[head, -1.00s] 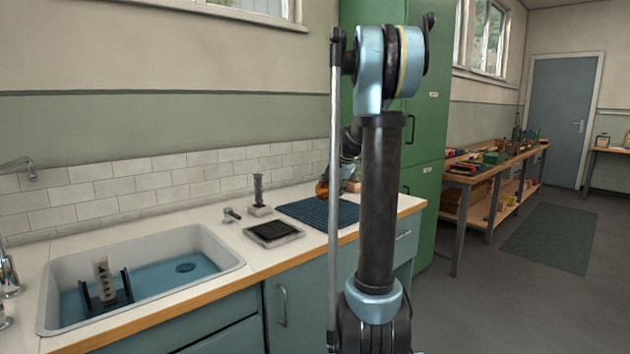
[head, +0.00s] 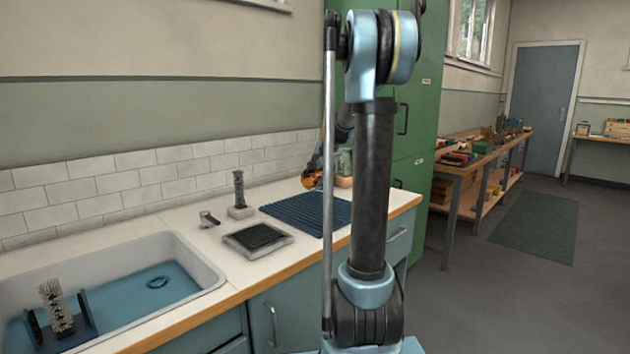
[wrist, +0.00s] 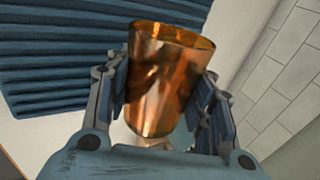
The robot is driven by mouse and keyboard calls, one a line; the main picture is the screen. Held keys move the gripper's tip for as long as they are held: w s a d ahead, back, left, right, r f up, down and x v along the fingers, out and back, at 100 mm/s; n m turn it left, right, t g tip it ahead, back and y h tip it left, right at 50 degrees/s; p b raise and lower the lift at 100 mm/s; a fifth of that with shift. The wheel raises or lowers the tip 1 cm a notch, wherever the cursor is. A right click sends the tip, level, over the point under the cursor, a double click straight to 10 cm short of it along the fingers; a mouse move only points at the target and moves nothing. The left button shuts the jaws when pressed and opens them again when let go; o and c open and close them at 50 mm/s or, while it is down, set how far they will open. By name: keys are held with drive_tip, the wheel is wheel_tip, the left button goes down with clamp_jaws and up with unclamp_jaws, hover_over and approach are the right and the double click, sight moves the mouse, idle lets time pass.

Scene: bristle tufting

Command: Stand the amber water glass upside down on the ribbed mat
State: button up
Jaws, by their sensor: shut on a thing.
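The amber water glass (wrist: 165,80) is between the two fingers of my gripper (wrist: 165,105) in the wrist view. Its wider end points away from my palm and its narrower end is toward it. In the head view the glass (head: 312,179) shows small, beyond the back left part of the blue ribbed mat (head: 318,213). It looks tilted and above the counter; its exact height and tilt I cannot tell. The mat (wrist: 50,75) also shows at the upper left of the wrist view. My arm hides the mat's right end in the head view.
A dark pad in a pale tray (head: 257,239) lies left of the mat. A dark upright brush (head: 239,190) on a pale block stands behind it. The sink (head: 205,278) is at the left. The tiled wall (head: 150,170) and green cabinet (head: 415,150) bound the counter.

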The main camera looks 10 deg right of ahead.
drive_tip(key=shift+a+f, duration=0.1)
drive_tip(key=shift+f, duration=0.05)
drive_tip(key=shift+f, duration=3.85)
drive_tip(key=o, duration=1.4)
drive_tip(key=shift+s, duration=0.1)
drive_tip(key=v, duration=1.1)
drive_tip(key=s+a+f+n+g+h, duration=0.1)
drive_tip(key=s+a+f+n, duration=0.15)
drive_tip(key=s, duration=0.75)
drive_tip(key=s+a+f+n+g, duration=0.1)
drive_tip(key=s+f+n, duration=0.15)
drive_tip(key=s, duration=0.75)
drive_tip(key=s+f+n, duration=0.2)
drive_tip(key=s+f, duration=0.2)
drive_tip(key=s, duration=0.2)
drive_tip(key=s+f+n+h, duration=0.1)
drive_tip(key=s+f+n, duration=0.1)
drive_tip(key=s+f, duration=0.2)
drive_tip(key=s+f+n+g+h, duration=0.1)
drive_tip(key=s+f, duration=0.3)
drive_tip(key=s, duration=0.5)
drive_tip(key=shift+s+d+f+n, duration=0.1)
drive_tip(key=shift+d+f+n, duration=0.3)
